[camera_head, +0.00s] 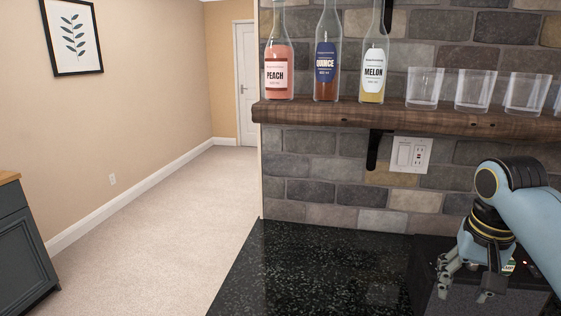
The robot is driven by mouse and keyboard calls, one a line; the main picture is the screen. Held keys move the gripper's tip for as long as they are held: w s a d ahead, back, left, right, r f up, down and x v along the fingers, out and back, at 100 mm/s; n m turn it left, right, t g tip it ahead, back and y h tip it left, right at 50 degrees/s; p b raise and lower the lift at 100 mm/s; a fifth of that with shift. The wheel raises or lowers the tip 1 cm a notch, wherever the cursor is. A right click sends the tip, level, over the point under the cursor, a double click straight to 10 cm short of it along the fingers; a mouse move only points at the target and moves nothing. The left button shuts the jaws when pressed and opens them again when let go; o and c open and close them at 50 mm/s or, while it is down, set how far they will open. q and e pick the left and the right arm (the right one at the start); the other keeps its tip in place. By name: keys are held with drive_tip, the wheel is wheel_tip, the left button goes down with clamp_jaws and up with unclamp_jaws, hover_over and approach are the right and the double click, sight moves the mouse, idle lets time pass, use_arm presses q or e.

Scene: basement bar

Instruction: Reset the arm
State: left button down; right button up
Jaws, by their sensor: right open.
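My right gripper (464,292) hangs from the light blue right arm at the lower right, fingers pointing down over the black counter (310,275). Its fingers are spread apart and I see nothing held between them. My left gripper is not in view.
A wooden shelf (400,118) on the stone wall holds bottles labelled peach (279,70), quince (326,68) and melon (373,72), and several clear glasses (424,88). The counter's left part is bare. Open carpet (170,220) lies left; a dark cabinet (22,245) stands far left.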

drive_tip(key=s+a+n+t, duration=0.1)
drive_tip(key=s+a+n, duration=0.2)
drive_tip(key=s, duration=0.9)
drive_tip(key=s+a+n+t, duration=0.1)
drive_tip(key=s+a+n, duration=0.2)
drive_tip(key=s, duration=0.9)
wheel_tip(320, 180, down, 39)
drive_tip(key=s+d+g+b, duration=0.1)
drive_tip(key=s+d+b, duration=0.2)
drive_tip(key=b, duration=1)
drive_tip(key=s+f+b, duration=0.5)
drive_tip(key=s+f, duration=0.4)
drive_tip(key=f, duration=0.4)
drive_tip(key=s+f+g+b, duration=0.1)
drive_tip(key=s+f+b, duration=0.5)
drive_tip(key=f, duration=0.8)
drive_tip(key=s, duration=0.3)
drive_tip(key=shift+d+f+g+b, duration=0.2)
drive_tip(key=shift+d+g+b, duration=0.1)
drive_tip(key=shift+d, duration=0.1)
drive_tip(key=shift+s, duration=0.1)
